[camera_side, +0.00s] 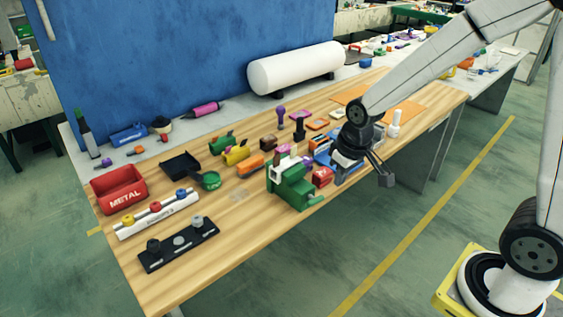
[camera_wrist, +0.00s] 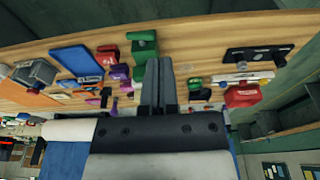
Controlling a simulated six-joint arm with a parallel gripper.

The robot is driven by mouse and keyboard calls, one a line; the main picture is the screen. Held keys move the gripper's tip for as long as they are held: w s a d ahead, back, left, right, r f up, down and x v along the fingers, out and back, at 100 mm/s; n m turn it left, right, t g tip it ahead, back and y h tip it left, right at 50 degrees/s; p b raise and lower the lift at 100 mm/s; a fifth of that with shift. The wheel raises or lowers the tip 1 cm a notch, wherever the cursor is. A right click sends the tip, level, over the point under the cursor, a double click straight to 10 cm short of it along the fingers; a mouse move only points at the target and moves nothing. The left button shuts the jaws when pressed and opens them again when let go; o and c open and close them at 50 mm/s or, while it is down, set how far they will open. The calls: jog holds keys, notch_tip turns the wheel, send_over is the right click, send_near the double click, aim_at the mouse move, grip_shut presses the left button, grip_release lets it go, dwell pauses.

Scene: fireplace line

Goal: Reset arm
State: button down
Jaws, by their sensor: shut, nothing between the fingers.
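My gripper (camera_side: 381,172) hangs past the front edge of the wooden workbench (camera_side: 250,240), right of the green vise (camera_side: 290,187) in the side view. It is shut and empty. In the wrist view the closed fingers of my gripper (camera_wrist: 159,85) point up the picture, with the bench top behind them. The vise also shows in the wrist view (camera_wrist: 143,45), just left of the fingers. My arm reaches in from the right of the side view, with its wrist low beside small blue and red items at the bench's front edge.
A red METAL bin (camera_side: 118,188), a white rack (camera_side: 157,214) and a black holder (camera_side: 178,244) stand on the left of the bench. Several small tools crowd the middle. A white cylinder (camera_side: 296,70) lies behind.

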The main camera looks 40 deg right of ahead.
jog(key=s+a+f, duration=0.1)
jog(key=s, duration=0.6)
jog(key=shift+s+a+f, duration=0.15)
jog(key=shift+s, duration=0.05)
dwell(0.7)
